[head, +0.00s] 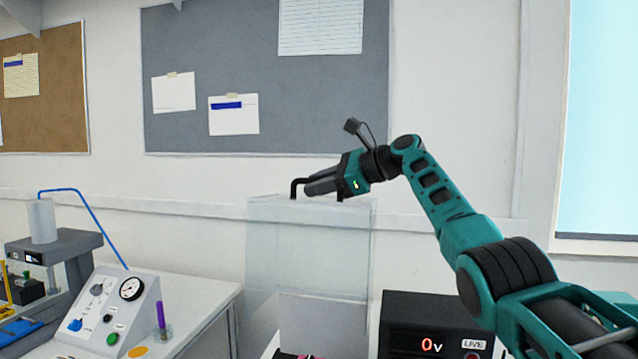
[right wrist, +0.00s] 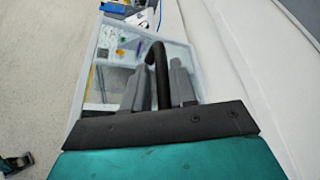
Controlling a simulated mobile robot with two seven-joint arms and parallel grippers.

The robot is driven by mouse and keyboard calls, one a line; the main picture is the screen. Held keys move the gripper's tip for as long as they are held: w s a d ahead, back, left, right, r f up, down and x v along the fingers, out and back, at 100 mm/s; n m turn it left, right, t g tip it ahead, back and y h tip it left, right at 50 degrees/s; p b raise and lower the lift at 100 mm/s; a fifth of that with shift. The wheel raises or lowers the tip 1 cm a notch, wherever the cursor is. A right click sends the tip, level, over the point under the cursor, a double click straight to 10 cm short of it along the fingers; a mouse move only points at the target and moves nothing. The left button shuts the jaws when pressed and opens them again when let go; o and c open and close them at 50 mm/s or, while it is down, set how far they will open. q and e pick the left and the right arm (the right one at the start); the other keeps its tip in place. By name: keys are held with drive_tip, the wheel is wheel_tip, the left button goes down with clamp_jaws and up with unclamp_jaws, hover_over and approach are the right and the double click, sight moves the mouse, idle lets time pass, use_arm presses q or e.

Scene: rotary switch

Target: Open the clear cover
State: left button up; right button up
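The clear cover (head: 308,250) is a tall see-through box in the middle of the head view, with a black handle (head: 294,187) on its top. My right gripper (head: 320,185) is at that handle, its fingers lying along the bar. In the right wrist view the handle (right wrist: 157,70) runs between the two grey fingers, which sit close on both sides, so the gripper looks shut on it. The cover's pale rim (right wrist: 92,75) frames the clear top there. What lies under the cover is mostly cut off below the head view.
A black meter box (head: 436,325) reading 0 V with a LIVE sign stands right of the cover. On the left, a white bench (head: 200,295) holds a gauge panel (head: 118,305) and a purple stick in a beaker (head: 161,328). The wall is close behind the cover.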

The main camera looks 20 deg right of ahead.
drive_tip(key=shift+s+d+r, duration=0.15)
drive_tip(key=shift+s+d, duration=0.15)
drive_tip(key=shift+d, duration=0.05)
drive_tip(key=b+v, duration=0.2)
drive_tip(key=v, duration=0.9)
drive_tip(key=shift+b, duration=0.3)
drive_tip(key=shift+s+d, duration=0.35)
